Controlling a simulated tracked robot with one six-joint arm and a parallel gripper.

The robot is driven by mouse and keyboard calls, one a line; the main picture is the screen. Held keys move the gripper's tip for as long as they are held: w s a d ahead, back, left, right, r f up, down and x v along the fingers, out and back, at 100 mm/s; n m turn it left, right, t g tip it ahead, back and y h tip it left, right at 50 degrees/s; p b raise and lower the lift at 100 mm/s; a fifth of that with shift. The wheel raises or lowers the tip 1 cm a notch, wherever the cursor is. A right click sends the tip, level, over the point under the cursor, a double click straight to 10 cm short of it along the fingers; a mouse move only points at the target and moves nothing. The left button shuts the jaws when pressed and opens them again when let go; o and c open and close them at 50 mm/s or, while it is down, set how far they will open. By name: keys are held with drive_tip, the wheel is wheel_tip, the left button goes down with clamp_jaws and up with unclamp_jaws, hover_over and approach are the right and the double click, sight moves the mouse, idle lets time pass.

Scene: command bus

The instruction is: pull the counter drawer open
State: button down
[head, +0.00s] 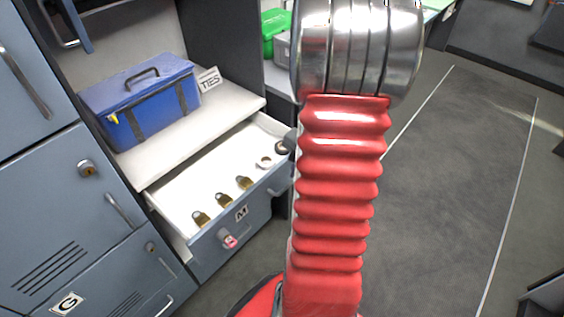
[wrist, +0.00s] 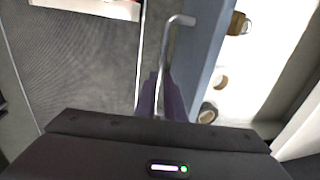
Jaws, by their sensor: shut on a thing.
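The counter drawer (head: 228,224) stands open under the white counter, with its grey-blue front marked M. Its white inside (head: 190,187) shows in the head view. The drawer front also shows in the wrist view (wrist: 203,55), with a bent metal handle (wrist: 167,45) on it. My gripper (wrist: 161,82) is shut on the handle, its dark fingers on either side of the bar. In the head view my red arm hides the gripper and part of the drawer's right end.
Three brass padlocks (head: 223,199) and a pale ring (head: 265,161) lie in the drawer. A blue case (head: 140,105) and a TIES sign (head: 209,80) stand on the counter above. Blue cabinet doors (head: 60,210) are at left. Grey floor (head: 455,180) at right is clear.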

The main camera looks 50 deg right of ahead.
drive_tip(key=s, duration=0.6)
drive_tip(key=shift+d, duration=0.1)
drive_tip(key=c, duration=1.8)
unclamp_jaws()
drive_tip(key=shift+c, duration=0.2)
wheel_tip(320, 180, up, 14)
drive_tip(key=s, duration=0.2)
drive_tip(key=shift+s+f, duration=0.25)
